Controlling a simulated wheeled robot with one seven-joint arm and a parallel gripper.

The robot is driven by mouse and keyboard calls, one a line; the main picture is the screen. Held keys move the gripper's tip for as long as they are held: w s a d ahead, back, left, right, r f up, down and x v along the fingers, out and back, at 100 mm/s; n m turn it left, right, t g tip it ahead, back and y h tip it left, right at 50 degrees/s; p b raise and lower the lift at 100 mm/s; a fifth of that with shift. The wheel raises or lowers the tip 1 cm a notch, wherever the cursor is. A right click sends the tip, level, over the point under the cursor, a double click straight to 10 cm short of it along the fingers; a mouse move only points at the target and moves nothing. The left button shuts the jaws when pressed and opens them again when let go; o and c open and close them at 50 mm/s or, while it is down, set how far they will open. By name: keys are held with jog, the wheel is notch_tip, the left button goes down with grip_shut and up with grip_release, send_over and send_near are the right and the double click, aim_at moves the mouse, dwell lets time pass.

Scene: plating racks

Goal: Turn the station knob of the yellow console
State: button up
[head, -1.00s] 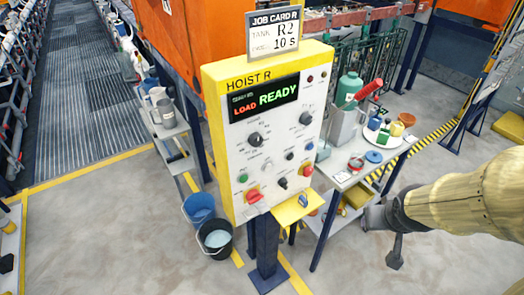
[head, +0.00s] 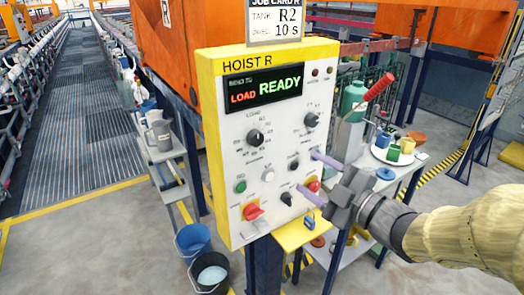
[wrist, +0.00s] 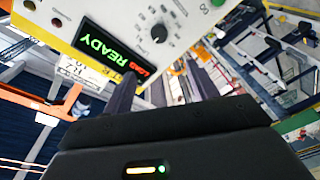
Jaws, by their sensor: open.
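The yellow console (head: 234,60), marked HOIST R, stands upright with a white panel and a lit display (head: 263,93) reading LOAD and READY. The station knob (head: 256,136) is a black dial at the panel's upper left, with LOAD among the marks around it. In the wrist view the knob (wrist: 158,36) shows beyond and between the fingertips. My gripper (head: 307,172) is open and empty, to the right of the knob in the head view, apart from it. The gripper (wrist: 161,70) also shows in the wrist view. It hides part of the panel's lower right.
A second black dial (head: 311,120) and several smaller knobs and buttons share the panel. A job card (head: 275,20) on top reads TANK R2, 10 s. A yellow shelf (head: 303,233) juts out below. Buckets (head: 208,273) stand lower left; a side table (head: 385,195) stands right.

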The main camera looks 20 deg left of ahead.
aim_at(258, 140)
jog(key=p+x, duration=0.3)
jog(key=x, duration=1.4)
jog(key=shift+w+a, duration=0.15)
jog(key=shift+w, duration=0.05)
jog(key=c, duration=1)
